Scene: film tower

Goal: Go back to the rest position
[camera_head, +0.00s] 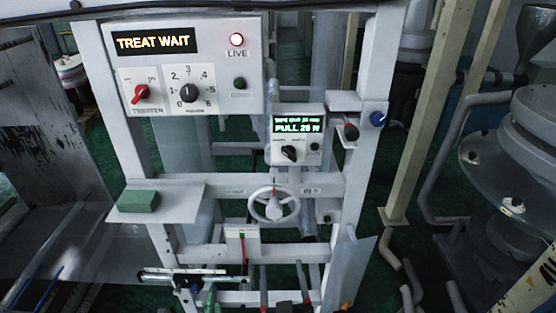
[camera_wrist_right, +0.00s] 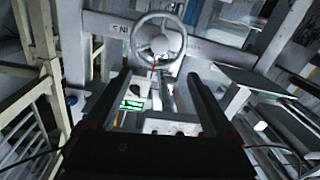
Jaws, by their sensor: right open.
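My right gripper (camera_wrist_right: 157,78) shows in the right wrist view as two dark fingers spread apart, with no object held between them. Beyond the fingertips is the grey handwheel (camera_wrist_right: 160,42), and the small panel with the green display (camera_wrist_right: 132,104) shows between the fingers. The gap between fingers and wheel is hard to judge. In the head view the handwheel (camera_head: 274,205) sits at the middle of the white frame, below the small box reading PULL (camera_head: 298,125). I cannot make out either gripper clearly in the head view.
A control box (camera_head: 185,65) reading TREAT WAIT has a red knob, a black dial and a lit red LIVE lamp. A green block (camera_head: 138,201) lies on a side shelf (camera_head: 180,203). A blue knob (camera_head: 377,118) is on the right post. Round grey machinery (camera_head: 515,150) stands at right.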

